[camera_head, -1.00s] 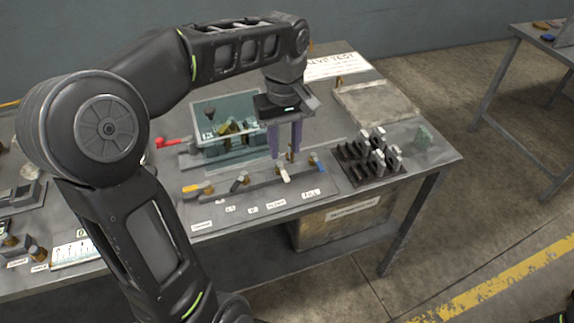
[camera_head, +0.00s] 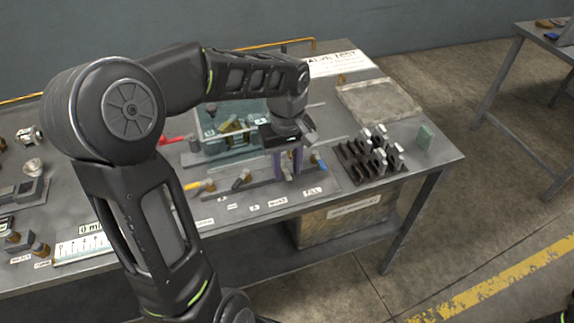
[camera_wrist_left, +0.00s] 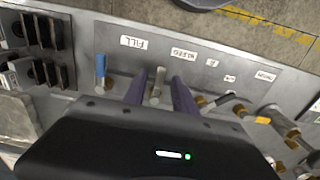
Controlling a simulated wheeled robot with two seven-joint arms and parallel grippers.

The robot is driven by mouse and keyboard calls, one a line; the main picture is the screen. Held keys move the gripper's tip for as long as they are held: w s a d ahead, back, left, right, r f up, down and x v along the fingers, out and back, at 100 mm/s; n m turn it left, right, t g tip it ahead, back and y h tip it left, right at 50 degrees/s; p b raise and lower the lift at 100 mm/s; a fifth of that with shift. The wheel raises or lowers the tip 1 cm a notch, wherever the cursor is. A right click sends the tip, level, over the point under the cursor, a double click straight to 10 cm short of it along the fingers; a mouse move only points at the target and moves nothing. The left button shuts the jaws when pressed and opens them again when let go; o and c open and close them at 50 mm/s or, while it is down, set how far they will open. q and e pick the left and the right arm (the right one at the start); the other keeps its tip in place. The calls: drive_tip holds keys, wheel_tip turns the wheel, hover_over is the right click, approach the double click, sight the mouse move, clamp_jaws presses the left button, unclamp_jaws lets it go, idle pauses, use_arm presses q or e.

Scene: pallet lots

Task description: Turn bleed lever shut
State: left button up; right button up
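The bleed lever has a pale grey handle (camera_head: 287,174) on the valve row of the bench panel. In the left wrist view the handle (camera_wrist_left: 156,90) points toward the label reading BLEED (camera_wrist_left: 184,54). My left gripper (camera_head: 287,163) is down at the lever, pointing downward. Its two purple fingers (camera_wrist_left: 160,92) stand on either side of the handle with a visible gap, so it is open around the lever. The lever's base is partly hidden by the gripper body.
The blue fill lever (camera_wrist_left: 100,70) stands close beside one finger. Grey levers and a yellow-handled lever (camera_wrist_left: 256,118) are on the other side. A black rack (camera_head: 368,158) with pale-topped pieces is to the right. A clear tank (camera_head: 228,138) is behind.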

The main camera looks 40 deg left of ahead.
use_arm(q)
clamp_jaws()
idle(0.3)
